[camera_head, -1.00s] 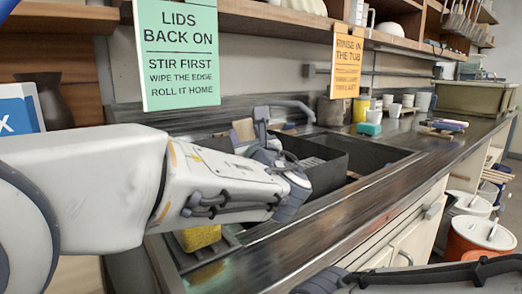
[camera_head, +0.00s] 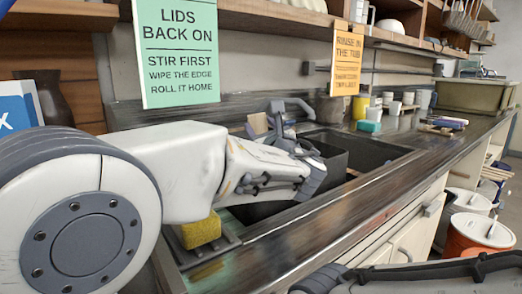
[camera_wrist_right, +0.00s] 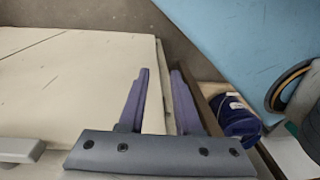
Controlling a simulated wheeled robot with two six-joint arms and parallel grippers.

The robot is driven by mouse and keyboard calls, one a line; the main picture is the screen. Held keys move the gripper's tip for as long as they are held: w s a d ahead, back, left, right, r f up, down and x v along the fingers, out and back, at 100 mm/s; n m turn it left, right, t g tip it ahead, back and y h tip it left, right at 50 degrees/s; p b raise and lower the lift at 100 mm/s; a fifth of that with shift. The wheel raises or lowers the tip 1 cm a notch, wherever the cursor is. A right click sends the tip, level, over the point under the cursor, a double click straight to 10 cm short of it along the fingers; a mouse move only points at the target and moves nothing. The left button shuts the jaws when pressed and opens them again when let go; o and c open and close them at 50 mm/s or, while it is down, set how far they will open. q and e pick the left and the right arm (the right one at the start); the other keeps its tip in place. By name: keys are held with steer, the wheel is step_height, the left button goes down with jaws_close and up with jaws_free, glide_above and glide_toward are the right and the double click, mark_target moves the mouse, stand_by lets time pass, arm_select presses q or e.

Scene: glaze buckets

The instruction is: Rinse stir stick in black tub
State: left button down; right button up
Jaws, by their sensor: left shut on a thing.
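My left gripper (camera_head: 312,167) is over the sink at the near side of the black tub (camera_head: 333,158), shut; its fingertips are partly hidden by my wrist. A flat wooden piece (camera_head: 258,124), likely the stir stick's upper end, shows just behind my gripper. The rest of it is hidden, so I cannot tell whether its lower end is inside the tub. The tub stands in the dark sink and my arm covers its left part.
A yellow sponge (camera_head: 200,231) lies on a dark tray under my left arm. A faucet (camera_head: 290,104) rises behind the sink. Cups (camera_head: 394,107) and a teal block (camera_head: 368,127) stand farther along the counter. An orange bucket (camera_head: 478,235) is at lower right.

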arm_select(q)
steer(key=shift+w+a, duration=0.6)
step_height(320, 180, up, 17)
steer(key=s+a+p, duration=0.2)
steer(key=p, duration=0.8)
steer(key=shift+s+a+p, duration=0.15)
steer(key=shift+s+p, duration=0.05)
steer(key=shift+p, duration=0.2)
steer(key=shift+f, duration=0.1)
step_height(320, 180, up, 5)
steer(key=p, duration=0.4)
stand_by(0.7)
